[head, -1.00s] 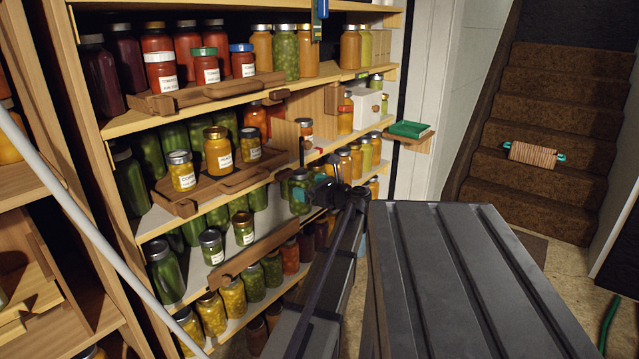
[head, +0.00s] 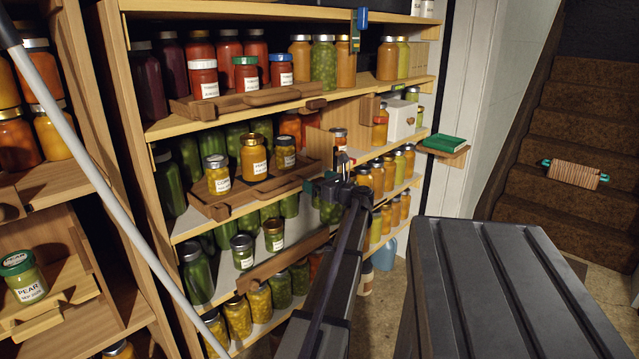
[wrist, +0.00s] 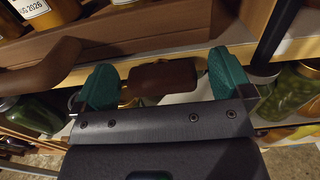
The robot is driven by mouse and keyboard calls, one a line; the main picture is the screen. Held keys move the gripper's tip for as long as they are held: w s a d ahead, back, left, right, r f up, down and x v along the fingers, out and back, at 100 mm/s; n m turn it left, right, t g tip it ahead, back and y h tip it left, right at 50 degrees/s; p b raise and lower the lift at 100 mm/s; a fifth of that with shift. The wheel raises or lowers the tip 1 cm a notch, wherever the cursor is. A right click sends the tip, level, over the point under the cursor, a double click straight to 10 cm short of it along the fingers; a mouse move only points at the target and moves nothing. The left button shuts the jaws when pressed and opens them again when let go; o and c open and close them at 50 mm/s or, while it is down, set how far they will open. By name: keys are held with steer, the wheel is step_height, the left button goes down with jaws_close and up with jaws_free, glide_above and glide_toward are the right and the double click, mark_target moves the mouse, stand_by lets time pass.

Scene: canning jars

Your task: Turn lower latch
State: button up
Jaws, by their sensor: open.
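My gripper (head: 337,187) is at the shelf rack, near the front edge of the middle shelf and right of a wooden tray of jars. In the wrist view, its two green fingers (wrist: 162,72) stand wide apart. A small rounded brown wooden block (wrist: 163,82) lies between them, with a gap on each side. It looks like a turning latch, but I cannot confirm that it is the lower one. In the head view my gripper and arm hide this block.
A wooden tray (head: 228,208) holds labelled jars left of my gripper. Its curved handle (wrist: 45,72) is close to the left finger. Jars (wrist: 292,92) stand close on the right. A white box (head: 401,120) sits farther right on the shelf. A dark ridged surface (head: 490,290) fills the lower right.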

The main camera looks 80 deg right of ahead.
steer(key=c, duration=0.9)
steer(key=shift+n, duration=0.4)
steer(key=n, duration=0.3)
steer(key=shift+w+a+f+n, duration=0.1)
steer(key=shift+a+n, duration=0.1)
steer(key=shift+n, duration=0.1)
steer(key=n, duration=0.4)
steer(key=shift+w+a+f+n, duration=0.1)
steer(key=shift+a+n, duration=0.05)
steer(key=shift+n, duration=0.15)
steer(key=n, duration=0.4)
steer(key=shift+a+f+n+b, duration=0.1)
steer(key=shift+f+n+b, duration=0.1)
steer(key=shift+n+b, duration=0.15)
steer(key=shift+w+f+n, duration=0.1)
steer(key=shift+f+n, duration=0.05)
steer(key=shift+n, duration=2)
